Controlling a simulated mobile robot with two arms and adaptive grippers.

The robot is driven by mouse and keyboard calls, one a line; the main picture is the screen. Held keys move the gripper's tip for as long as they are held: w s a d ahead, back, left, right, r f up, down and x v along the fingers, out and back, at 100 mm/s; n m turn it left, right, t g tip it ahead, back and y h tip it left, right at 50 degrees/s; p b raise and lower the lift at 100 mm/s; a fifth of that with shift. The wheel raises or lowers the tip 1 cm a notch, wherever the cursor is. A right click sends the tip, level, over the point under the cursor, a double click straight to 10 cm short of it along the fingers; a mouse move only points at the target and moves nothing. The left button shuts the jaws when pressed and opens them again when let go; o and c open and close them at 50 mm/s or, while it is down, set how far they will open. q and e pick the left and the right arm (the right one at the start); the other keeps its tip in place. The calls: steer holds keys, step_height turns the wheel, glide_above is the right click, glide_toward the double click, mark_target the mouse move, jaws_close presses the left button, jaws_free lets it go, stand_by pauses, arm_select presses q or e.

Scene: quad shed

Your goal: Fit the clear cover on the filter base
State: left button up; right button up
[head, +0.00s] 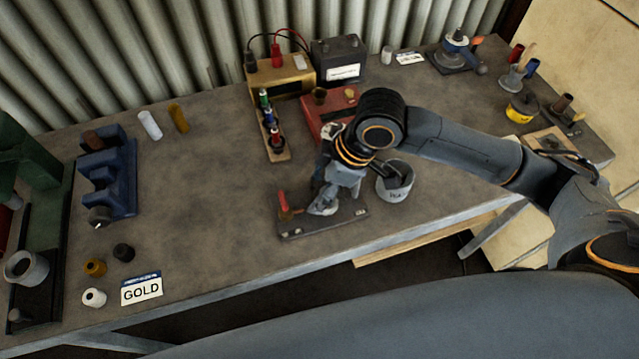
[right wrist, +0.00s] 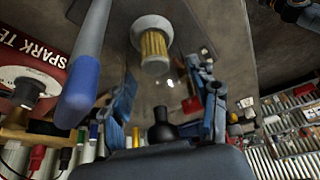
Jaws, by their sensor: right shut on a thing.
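My right gripper (head: 322,203) is low over a dark plate (head: 345,221) at the front middle of the bench. In the right wrist view its blue-grey fingers (right wrist: 168,108) are shut on a see-through thing, which I take for the clear cover (right wrist: 165,88); only a glint and faint outline show. A black knob-like part (right wrist: 162,132) sits between the fingers. Beyond them is the filter base, a white collar (right wrist: 151,23) with a yellow pleated element (right wrist: 154,48). Cover and element look close; I cannot tell whether they touch. My left gripper is not in view.
A red-topped piece (head: 284,205) stands on the plate's left end. A grey pot (head: 394,180) is close on the right. The red spark tester (head: 318,112) and a tool rack (head: 272,140) stand behind. Bench to the left is clear up to a blue stand (head: 122,185).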

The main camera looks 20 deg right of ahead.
mark_target(322, 172)
steer(key=shift+f, duration=0.95)
steer(key=o, duration=1.2)
steer(key=shift+o, duration=0.5)
steer(key=shift+o, duration=1.1)
steer(key=shift+r, duration=0.1)
steer(key=shift+r+p, duration=3.45)
steer(key=shift+p, duration=0.8)
steer(key=shift+s+f, duration=0.1)
